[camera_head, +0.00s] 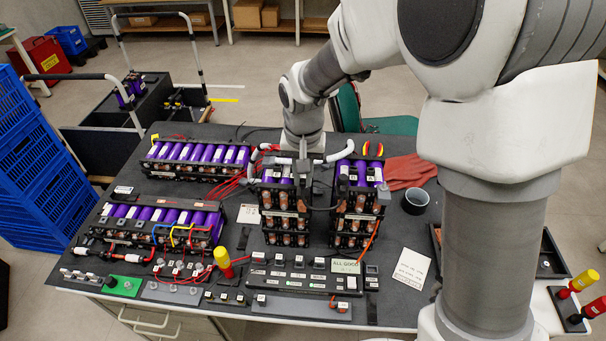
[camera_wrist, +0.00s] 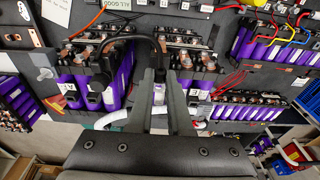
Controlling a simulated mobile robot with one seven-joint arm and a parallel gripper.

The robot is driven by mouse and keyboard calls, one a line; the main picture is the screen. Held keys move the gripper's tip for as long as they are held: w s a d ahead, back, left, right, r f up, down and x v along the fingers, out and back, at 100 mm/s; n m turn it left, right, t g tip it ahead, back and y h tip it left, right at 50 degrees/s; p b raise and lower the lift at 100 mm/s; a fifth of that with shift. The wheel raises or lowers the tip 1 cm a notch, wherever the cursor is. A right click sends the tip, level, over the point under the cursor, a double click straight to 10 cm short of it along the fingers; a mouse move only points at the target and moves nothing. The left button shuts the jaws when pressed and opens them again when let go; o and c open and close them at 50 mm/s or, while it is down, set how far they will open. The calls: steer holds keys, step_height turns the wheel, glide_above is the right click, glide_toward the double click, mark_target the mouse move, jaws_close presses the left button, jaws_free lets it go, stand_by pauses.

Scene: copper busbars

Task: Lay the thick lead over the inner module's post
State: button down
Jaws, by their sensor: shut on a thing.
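Two upright purple-celled modules stand side by side at the table's middle, a left one (camera_head: 286,215) and a right one (camera_head: 358,205); I cannot tell which is the inner one. The lead arches away to the left in the wrist view. The grip and the post are too small or hidden to tell.
Two long purple modules lie at the left, back (camera_head: 197,158) and front (camera_head: 160,220). A black panel (camera_head: 305,277) with a green display stands in front. A yellow-handled tool (camera_head: 222,257), red gloves (camera_head: 408,172) and a black cup (camera_head: 416,200) are nearby. White tubing (camera_head: 341,153) runs behind the modules.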

mark_target(303, 179)
steer(key=shift+f+b, duration=0.6)
steer(key=shift+f, duration=0.3)
steer(key=shift+f+b, duration=0.3)
steer(key=c, duration=0.8)
jaws_free()
steer(key=shift+o, duration=0.2)
steer(key=shift+r+p, duration=2.1)
steer(key=shift+r, duration=0.95)
